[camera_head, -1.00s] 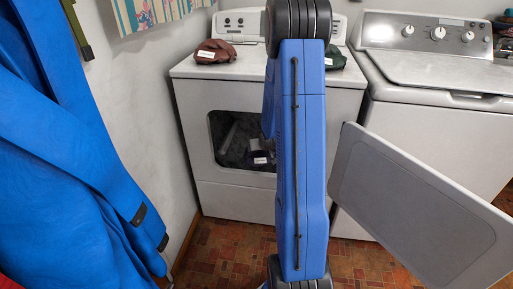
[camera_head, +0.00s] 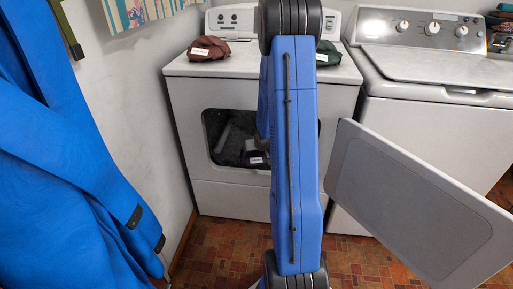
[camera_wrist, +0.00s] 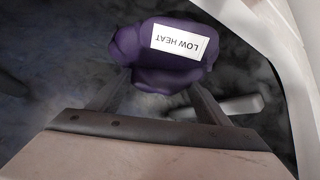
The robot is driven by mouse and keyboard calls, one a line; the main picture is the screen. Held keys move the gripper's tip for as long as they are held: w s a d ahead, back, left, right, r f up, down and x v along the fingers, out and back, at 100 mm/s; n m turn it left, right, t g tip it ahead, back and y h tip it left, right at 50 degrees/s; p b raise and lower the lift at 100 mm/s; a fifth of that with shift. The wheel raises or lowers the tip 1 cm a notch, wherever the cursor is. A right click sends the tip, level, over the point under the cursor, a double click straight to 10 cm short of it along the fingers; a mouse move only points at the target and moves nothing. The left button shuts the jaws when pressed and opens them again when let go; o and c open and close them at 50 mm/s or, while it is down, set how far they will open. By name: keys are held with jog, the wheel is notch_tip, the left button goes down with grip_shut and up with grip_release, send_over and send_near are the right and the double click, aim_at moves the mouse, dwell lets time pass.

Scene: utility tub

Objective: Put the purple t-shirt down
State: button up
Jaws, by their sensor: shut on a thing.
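The purple t-shirt (camera_wrist: 155,55) is a bunched bundle with a white "LOW HEAT" label, seen in the wrist view. My gripper (camera_wrist: 157,88) is shut on it, one finger at each side. They are at the dryer's opening, over its dark mottled drum interior. In the head view the dark t-shirt (camera_head: 254,159) shows with its white label in the opening of the white dryer (camera_head: 240,199). My arm hides the gripper and part of the opening there. I cannot tell whether the t-shirt touches the drum.
The dryer's open door (camera_head: 410,200) swings out to the right, before the white washer (camera_head: 428,125). A labelled brown cloth bundle (camera_head: 208,47) and a dark green one (camera_head: 327,53) lie on the dryer. Blue fabric (camera_head: 60,150) hangs at the left. A pale bar (camera_wrist: 236,107) lies inside the drum.

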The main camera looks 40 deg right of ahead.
jog(key=o, duration=1.6)
jog(key=shift+o, duration=0.2)
jog(key=shift+r, duration=0.1)
jog(key=shift+r, duration=0.6)
jog(key=v, duration=1.2)
jog(key=s+a+r+n+g, duration=0.1)
jog(key=s+a+r, duration=0.3)
jog(key=a+r, duration=0.4)
jog(key=s+a+r+n+g, duration=0.1)
jog(key=s+a+r, duration=0.35)
jog(key=a, duration=0.55)
jog(key=s+a+r+n+g+y, duration=0.1)
jog(key=s+a+r+n+y, duration=0.2)
jog(key=s+a, duration=1.1)
jog(key=s+r+y, duration=0.1)
jog(key=s+r, duration=0.1)
jog(key=s, duration=0.1)
jog(key=shift+s+a, duration=0.2)
jog(key=shift+a, duration=0.2)
